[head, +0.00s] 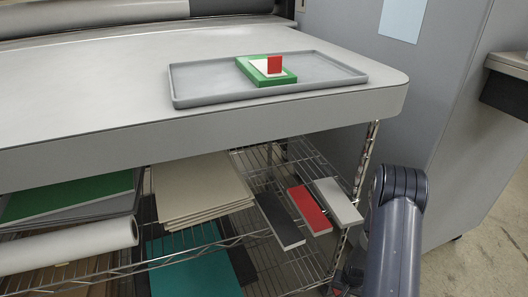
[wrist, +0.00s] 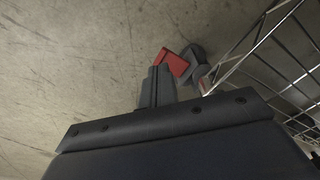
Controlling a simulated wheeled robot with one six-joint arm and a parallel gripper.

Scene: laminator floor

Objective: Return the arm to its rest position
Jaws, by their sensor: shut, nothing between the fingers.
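My arm (head: 398,235) shows at the lower right of the head view, beside the wire rack's right corner post. Its end is out of that view. In the wrist view my gripper (wrist: 157,72) has its two dark fingers together, with nothing held between them. It points out over the bare concrete floor (wrist: 75,60). A small red and dark part lies just beyond the fingertips; I cannot tell what it belongs to.
The wire rack (wrist: 262,50) is close on the right of the wrist view. A grey table (head: 110,85) carries a tray (head: 200,92) with a green block (head: 281,79) and small red piece (head: 274,65). Shelves below hold sheets, a white roll (head: 70,245) and red bar (head: 309,209).

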